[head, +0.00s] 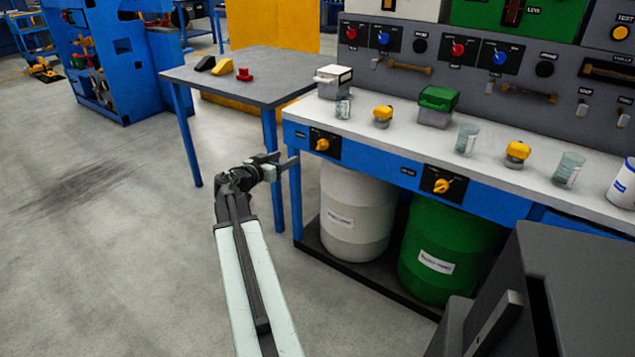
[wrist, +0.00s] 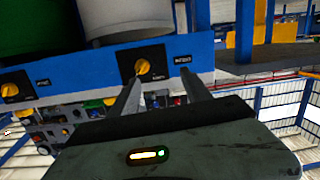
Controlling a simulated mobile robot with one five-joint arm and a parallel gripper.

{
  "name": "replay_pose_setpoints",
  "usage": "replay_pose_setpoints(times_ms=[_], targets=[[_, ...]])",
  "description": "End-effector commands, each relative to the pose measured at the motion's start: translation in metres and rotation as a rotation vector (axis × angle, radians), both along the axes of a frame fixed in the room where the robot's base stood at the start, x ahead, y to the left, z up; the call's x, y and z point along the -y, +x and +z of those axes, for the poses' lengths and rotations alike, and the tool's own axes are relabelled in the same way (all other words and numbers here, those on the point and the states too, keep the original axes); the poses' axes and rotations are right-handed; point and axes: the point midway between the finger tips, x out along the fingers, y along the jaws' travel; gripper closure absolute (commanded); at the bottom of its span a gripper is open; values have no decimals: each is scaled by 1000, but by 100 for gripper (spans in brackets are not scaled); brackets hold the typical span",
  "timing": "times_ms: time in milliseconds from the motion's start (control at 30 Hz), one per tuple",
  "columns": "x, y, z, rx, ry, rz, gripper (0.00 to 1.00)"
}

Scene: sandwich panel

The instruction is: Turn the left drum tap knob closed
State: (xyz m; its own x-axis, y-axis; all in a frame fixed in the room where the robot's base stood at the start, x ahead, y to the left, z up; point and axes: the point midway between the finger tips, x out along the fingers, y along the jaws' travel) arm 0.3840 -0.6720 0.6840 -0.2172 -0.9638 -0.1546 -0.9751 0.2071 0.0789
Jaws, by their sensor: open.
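The left drum tap knob (head: 322,145) is yellow-orange on a black plate, on the blue front rail of the bench above the white drum (head: 355,212). It also shows in the wrist view (wrist: 142,67), which is upside down, close to one of my fingertips. My gripper (head: 284,160) is open and empty, just left of the knob's plate in the head view. In the wrist view my gripper (wrist: 160,80) has its fingers apart, one over the plate and one by the small label. Contact with the knob cannot be told.
A second yellow knob (head: 441,186) sits further right above the green drum (head: 448,245). The bench top (head: 400,125) carries jars, yellow-capped items and boxes. A grey side table (head: 262,92) stands left of the bench, its legs behind my gripper. Open floor (head: 110,260) lies left.

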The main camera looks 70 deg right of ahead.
Motion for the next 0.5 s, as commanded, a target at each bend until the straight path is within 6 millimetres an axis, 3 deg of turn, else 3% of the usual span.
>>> replay_pose_setpoints(times_ms=[33, 200, 500], targets=[[18, -19, -22, 11, -50, -21, 43], [45, -53, -18, 38, -156, -43, 43], [56, -59, -11, 41, -171, -46, 43]])
